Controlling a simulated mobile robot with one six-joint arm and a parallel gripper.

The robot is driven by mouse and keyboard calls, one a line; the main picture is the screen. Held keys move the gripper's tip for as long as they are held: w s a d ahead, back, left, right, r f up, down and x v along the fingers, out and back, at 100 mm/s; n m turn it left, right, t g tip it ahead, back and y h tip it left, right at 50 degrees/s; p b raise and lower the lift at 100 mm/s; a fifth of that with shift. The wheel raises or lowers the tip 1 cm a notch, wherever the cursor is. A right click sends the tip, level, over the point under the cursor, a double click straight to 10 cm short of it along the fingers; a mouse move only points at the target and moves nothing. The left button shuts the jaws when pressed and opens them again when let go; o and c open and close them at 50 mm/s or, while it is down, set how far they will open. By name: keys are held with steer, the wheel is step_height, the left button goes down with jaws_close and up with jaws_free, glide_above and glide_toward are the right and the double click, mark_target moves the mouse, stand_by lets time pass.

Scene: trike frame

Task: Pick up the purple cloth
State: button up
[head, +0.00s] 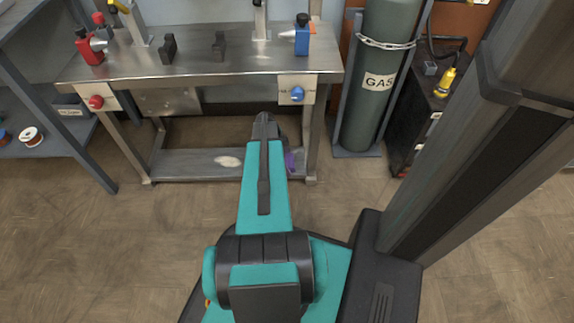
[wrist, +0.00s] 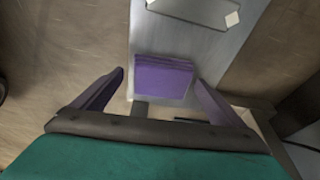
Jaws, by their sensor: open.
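The purple cloth (wrist: 163,77) looks like a folded block in the wrist view. It lies on the grey metal lower shelf (wrist: 195,45) of the workbench. In the head view only a small purple patch of the cloth (head: 290,162) shows to the right of my arm, which hides the rest. My gripper (wrist: 161,82) is open in the wrist view, with one finger on each side of the cloth's near end. The fingers are apart from the cloth's sides. In the head view the gripper's fingertips are hidden by my arm.
The metal workbench (head: 205,68) stands above the shelf, its legs on both sides. A green gas cylinder (head: 378,80) stands to the right. A pale patch (head: 228,161) lies on the shelf left of my arm. The floor in front is clear.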

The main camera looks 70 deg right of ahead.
mark_target(290, 161)
stand_by(0.4)
steer(key=c, duration=1.1)
steer(key=shift+c, duration=0.2)
steer(key=shift+r, duration=0.2)
steer(key=shift+r+p, duration=0.4)
steer(key=shift+r, duration=0.1)
step_height(290, 161, up, 3)
steer(key=shift+f+p, duration=0.1)
steer(key=shift+p, duration=0.7)
steer(key=w+a+p, duration=0.1)
steer(key=w+a, duration=0.2)
steer(key=w, duration=0.1)
steer(key=w+a+p, duration=0.1)
steer(key=w+a, duration=0.2)
steer(key=w, duration=0.1)
steer(key=w+a+r+p, duration=0.1)
steer(key=w+a, duration=0.3)
steer(key=shift+w+p, duration=0.2)
steer(key=shift+p, duration=0.2)
